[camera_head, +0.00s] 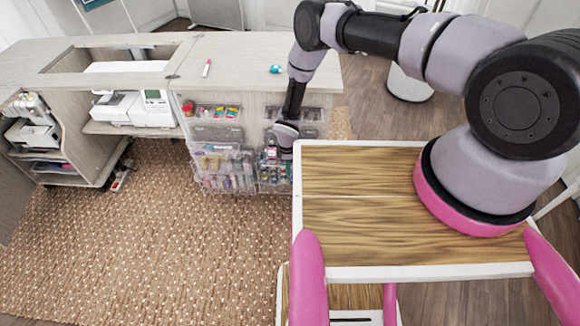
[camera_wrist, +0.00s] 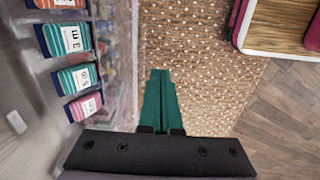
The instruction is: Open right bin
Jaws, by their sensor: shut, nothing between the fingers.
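Clear bins with sewing supplies hang on the front of the sewing cabinet in the head view. The lower right bin (camera_head: 274,176) is partly hidden by my wrist, and whether it stands open is too small to tell. The left bin (camera_head: 222,172) hangs beside it. My gripper (camera_wrist: 160,73) is shut and empty, with its green fingers together. In the wrist view, a clear bin wall (camera_wrist: 122,60) and striped packs (camera_wrist: 75,79) lie to the left of the fingers, with a gap between. In the head view my wrist is in front of the right bins.
A white sewing machine (camera_head: 140,108) sits to the left. Dotted carpet (camera_head: 140,230) lies clear in front of the cabinet.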

